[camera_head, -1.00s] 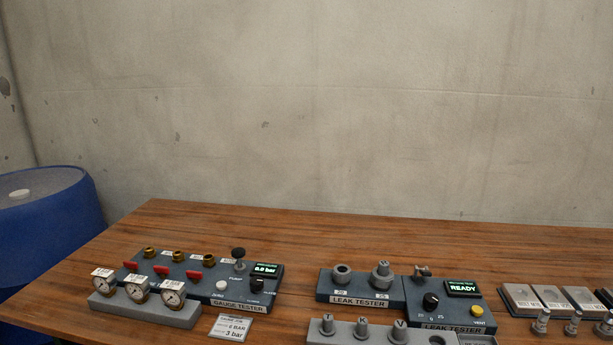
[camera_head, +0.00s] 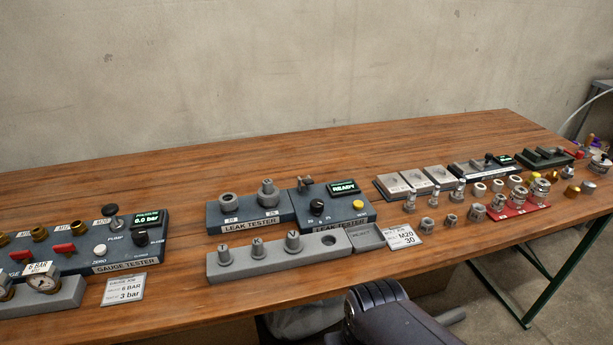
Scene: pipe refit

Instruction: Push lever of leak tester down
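The leak tester (camera_head: 345,215) is a dark blue-grey box on the wooden table, its screen (camera_head: 343,188) reading READY. A yellow button (camera_head: 358,204) is at the right. Joined on its left is a block (camera_head: 245,219), also labelled LEAK TESTER, with a ring-shaped grey port (camera_head: 228,201) and a port with a grey fitting (camera_head: 267,190) in it. My gripper is not visible; only a dark part of my arm shows at the bottom.
In front stands a grey rack (camera_head: 272,262) with several grey plugs and one empty hole, beside a REJECT tray (camera_head: 366,237) and an M20 card (camera_head: 402,236). The gauge tester (camera_head: 75,252) is left. Several fittings crowd the right. The table's back strip is clear.

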